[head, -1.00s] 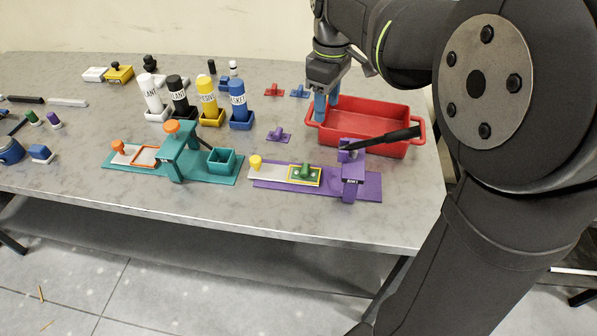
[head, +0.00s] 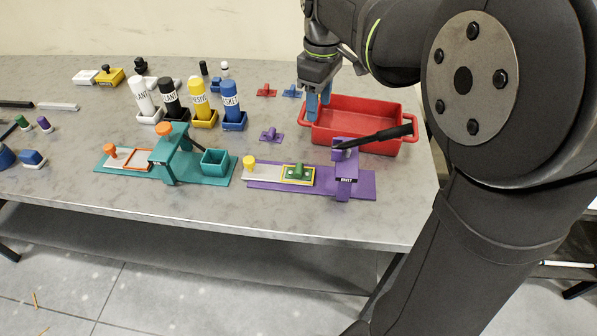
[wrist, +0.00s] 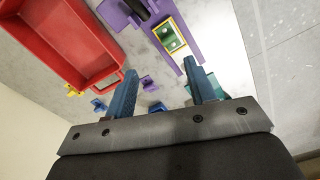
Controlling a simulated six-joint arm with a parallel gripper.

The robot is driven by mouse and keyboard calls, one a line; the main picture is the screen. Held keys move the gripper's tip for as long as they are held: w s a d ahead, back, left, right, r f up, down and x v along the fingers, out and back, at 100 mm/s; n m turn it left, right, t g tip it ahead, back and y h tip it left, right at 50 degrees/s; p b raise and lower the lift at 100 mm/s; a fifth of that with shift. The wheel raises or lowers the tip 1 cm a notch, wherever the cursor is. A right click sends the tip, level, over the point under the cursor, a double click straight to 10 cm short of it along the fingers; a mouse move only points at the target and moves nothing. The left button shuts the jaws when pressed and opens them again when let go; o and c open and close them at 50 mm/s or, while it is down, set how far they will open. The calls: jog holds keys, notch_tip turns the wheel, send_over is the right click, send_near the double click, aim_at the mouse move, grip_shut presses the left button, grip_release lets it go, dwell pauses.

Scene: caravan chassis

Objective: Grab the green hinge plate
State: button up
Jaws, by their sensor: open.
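The green hinge plate (head: 298,172) lies flat inside a yellow frame on the purple fixture (head: 362,186). In the wrist view the green hinge plate (wrist: 170,38) shows light round spots and sits beyond my fingertips. My gripper (head: 318,106) is open and empty, with blue fingers pointing down by the left end of the red bin. It is above and behind the plate, well apart from it. In the wrist view both fingers of my gripper (wrist: 163,72) are spread with nothing between them.
The red bin (head: 365,147) stands behind the purple fixture. A black lever (head: 375,138) sticks out over the purple clamp post. A teal fixture (head: 190,168) is to the left. Red (head: 266,91), blue (head: 291,91) and purple (head: 271,135) hinge plates lie on the table. Several bottles stand behind.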

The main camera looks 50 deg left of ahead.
jog(key=shift+c, duration=0.9)
jog(key=m, duration=1.4)
send_over(298, 168)
jog(key=f, duration=1.5)
jog(key=shift+w+d+f, duration=0.15)
jog(key=shift+d+f, duration=0.05)
jog(key=shift+d, duration=0.1)
jog(key=shift+s+a+f, duration=0.1)
jog(key=shift+f, duration=1.25)
jog(key=shift+s+a+f, duration=0.1)
jog(key=shift+f, duration=1.2)
grip_shut()
